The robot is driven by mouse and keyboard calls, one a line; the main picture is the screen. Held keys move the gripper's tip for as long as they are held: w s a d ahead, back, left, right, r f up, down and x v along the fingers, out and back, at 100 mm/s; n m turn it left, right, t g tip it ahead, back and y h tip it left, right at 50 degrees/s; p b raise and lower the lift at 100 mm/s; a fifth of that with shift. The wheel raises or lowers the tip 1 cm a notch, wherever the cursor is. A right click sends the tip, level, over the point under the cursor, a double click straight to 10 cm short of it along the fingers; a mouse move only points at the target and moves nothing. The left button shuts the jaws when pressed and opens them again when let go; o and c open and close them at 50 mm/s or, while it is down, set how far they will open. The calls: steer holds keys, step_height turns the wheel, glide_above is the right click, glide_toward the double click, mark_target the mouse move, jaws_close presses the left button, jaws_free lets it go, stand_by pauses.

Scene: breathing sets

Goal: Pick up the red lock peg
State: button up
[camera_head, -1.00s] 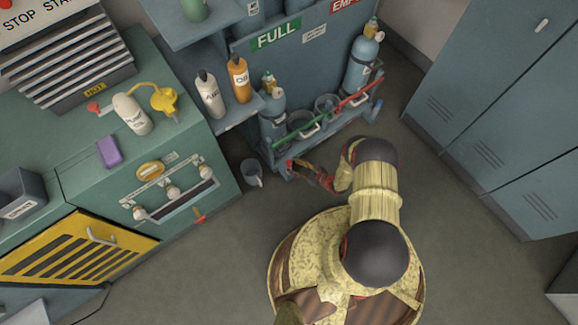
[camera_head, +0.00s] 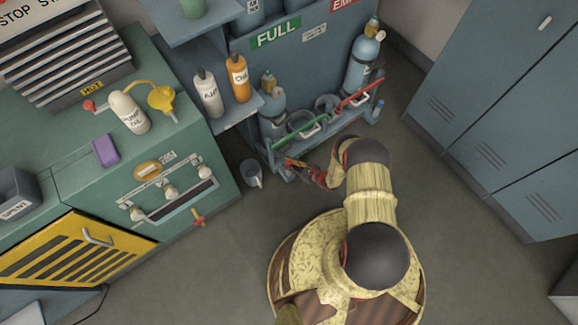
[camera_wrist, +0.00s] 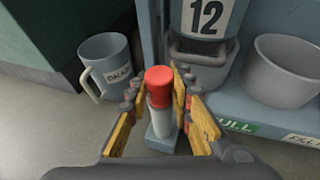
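The red lock peg (camera_wrist: 159,82) stands upright in the wrist view, with a red cap on a pale grey shaft. It rises from a small blue-grey block (camera_wrist: 168,141) at the corner of the cylinder rack. My gripper (camera_wrist: 158,94) is open, with its yellow-padded fingers on either side of the peg. A gap shows between the pads and the shaft. In the head view, my gripper (camera_head: 296,165) is low at the rack's near left corner, and I cannot clearly separate the peg from it there.
A grey mug (camera_wrist: 107,66) stands on the floor just left of the peg; it also shows in the head view (camera_head: 251,173). The cylinder rack (camera_head: 343,128) holds gas cylinders, grey buckets and green and red bars. A green workbench (camera_head: 75,188) is on the left, lockers (camera_head: 500,110) on the right.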

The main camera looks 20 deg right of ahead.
jaws_close()
